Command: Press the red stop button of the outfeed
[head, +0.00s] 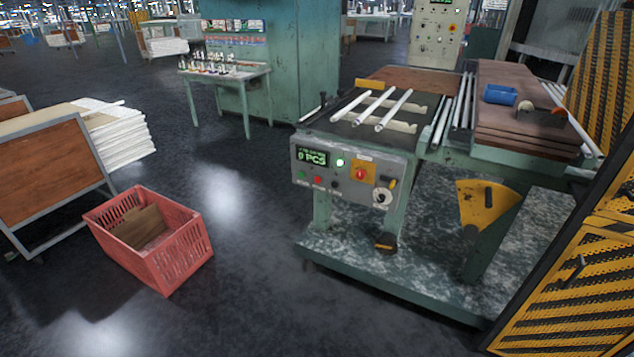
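The outfeed (352,128) is a green machine table at the right of centre, with several white glass tubes (393,110) lying across its dark top. A grey control panel (322,181) faces me on its front. On the panel, a red button (360,174) sits on a yellow-orange plate. A smaller red button (318,181) is lower left, beside a green one (301,174). A lit green lamp (340,162) and a green display (313,158) reading "0 PCS" are above. Neither of my grippers is in view.
A red crate (180,262) with cardboard stands on the floor to the left. Yellow-black mesh guards (560,290) close off the right side. A wood-panelled cart (45,170) with stacked sheets is at far left. The floor before the panel is open, apart from the machine's low base (400,280).

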